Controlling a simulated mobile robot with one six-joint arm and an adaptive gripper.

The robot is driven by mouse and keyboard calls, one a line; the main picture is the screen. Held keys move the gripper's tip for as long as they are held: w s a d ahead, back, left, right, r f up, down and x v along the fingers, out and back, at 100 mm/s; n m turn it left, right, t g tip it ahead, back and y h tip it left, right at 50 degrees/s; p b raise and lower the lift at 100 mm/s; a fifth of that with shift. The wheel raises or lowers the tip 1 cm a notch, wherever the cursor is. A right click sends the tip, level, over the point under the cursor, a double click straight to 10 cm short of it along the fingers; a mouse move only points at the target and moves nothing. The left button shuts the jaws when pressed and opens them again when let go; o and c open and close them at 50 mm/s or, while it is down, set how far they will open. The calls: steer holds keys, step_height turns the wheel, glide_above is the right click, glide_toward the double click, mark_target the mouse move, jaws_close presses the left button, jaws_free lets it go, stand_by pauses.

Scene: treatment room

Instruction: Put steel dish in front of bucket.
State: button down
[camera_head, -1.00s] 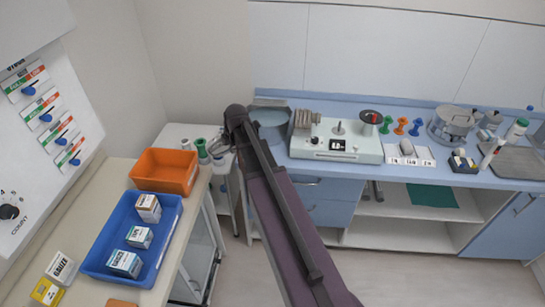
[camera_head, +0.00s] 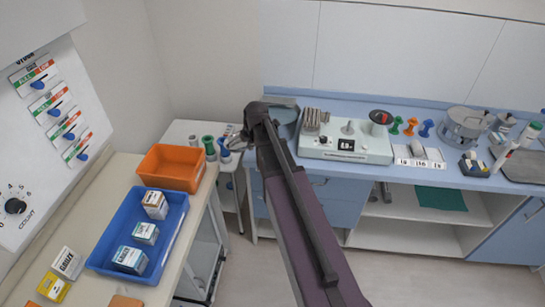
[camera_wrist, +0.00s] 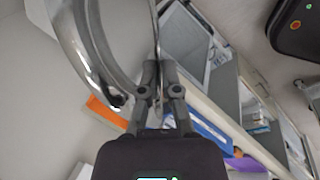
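In the wrist view a shiny curved metal rim, which looks like the steel dish (camera_wrist: 72,48), fills the upper left. Its near edge passes between my gripper's fingertips (camera_wrist: 158,85), which are close together on it. In the head view my gripper (camera_head: 236,140) is largely hidden by my arm, over the white trolley at the counter's left end; a small silvery patch shows there. I cannot clearly make out a bucket.
An orange bin (camera_head: 156,181) and a blue tray (camera_head: 100,260) with boxes stand on the left bench. Green and blue-topped items (camera_head: 209,146) stand by the gripper. A white device (camera_head: 372,151) and colored pegs occupy the blue counter (camera_head: 300,173). Floor is free at lower right.

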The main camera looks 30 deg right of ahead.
steer(key=s+d+f+m+h+b, duration=0.1)
steer(key=s+d+f+m+b, duration=0.2)
steer(key=d+f+b, duration=0.3)
steer(key=s+d+f+m+h+b, duration=0.1)
steer(key=s+d+f+m+b, duration=0.3)
steer(key=d, duration=0.8)
step_height(320, 180, down, 3)
steer(key=m+b, duration=0.1)
steer(key=b, duration=0.1)
steer(key=shift+h+b, duration=0.3)
steer(key=shift+r, duration=0.1)
steer(key=w+a, duration=0.2)
steer(key=w, duration=0.2)
steer(key=w+a+f+b, duration=0.1)
steer(key=w+a, duration=0.1)
steer(key=w, duration=0.2)
steer(key=w+a, duration=0.2)
steer(key=w, duration=0.3)
steer(key=shift+a+f, duration=0.2)
steer(key=shift+a, duration=0.1)
steer(key=shift+w+a, duration=0.2)
steer(key=shift+w, duration=0.3)
steer(key=shift+w+a+f+b, duration=0.1)
steer(key=shift+w+f+b, duration=0.15)
steer(key=shift+b, duration=0.2)
steer(key=shift+s+f+b, duration=0.1)
steer(key=shift+f+b, duration=1.45)
